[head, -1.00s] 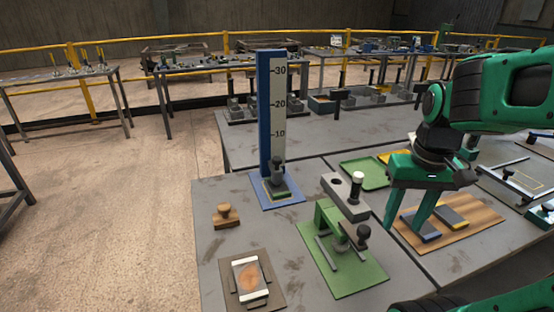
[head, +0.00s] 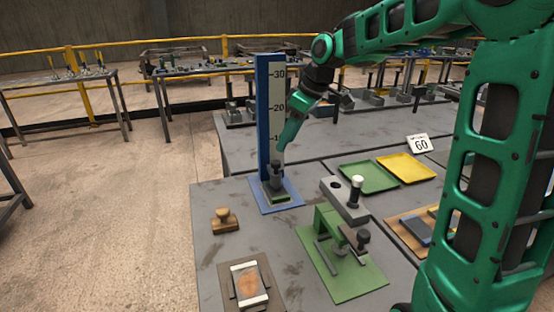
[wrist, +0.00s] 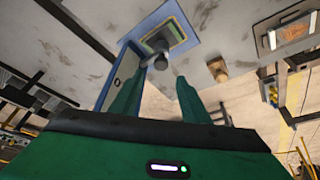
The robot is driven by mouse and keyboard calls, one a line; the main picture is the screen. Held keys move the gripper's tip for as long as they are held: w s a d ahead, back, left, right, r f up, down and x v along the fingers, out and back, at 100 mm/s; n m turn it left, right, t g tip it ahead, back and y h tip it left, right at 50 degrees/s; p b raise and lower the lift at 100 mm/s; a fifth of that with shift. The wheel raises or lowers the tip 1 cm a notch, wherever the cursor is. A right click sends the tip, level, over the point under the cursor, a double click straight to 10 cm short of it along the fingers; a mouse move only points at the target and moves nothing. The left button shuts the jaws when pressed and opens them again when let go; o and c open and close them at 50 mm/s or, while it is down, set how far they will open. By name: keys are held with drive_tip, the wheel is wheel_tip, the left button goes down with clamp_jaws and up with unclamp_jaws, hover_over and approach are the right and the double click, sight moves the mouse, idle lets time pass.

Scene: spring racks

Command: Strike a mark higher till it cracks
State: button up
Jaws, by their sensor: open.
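A tall blue post with a white scale (head: 277,95) marked 20 and 30 stands on a blue mat (head: 291,206). At its foot is a dark knobbed plunger (head: 275,178) on a small green-edged base. My gripper (head: 281,156) points down right at the plunger's top, in front of the scale. In the wrist view my gripper (wrist: 161,80) is open, and the dark round knob (wrist: 158,56) shows just beyond and between the fingertips. I cannot tell whether they touch it. The framed plate with a brown disc (head: 249,283) lies at the front left; no crack is clear.
A wooden stamp (head: 224,219) stands left of the mat.

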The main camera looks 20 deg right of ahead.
sight(276, 161)
drive_tip(key=x, duration=0.8)
drive_tip(key=shift+f, duration=0.1)
drive_tip(key=shift+c, duration=0.7)
clamp_jaws()
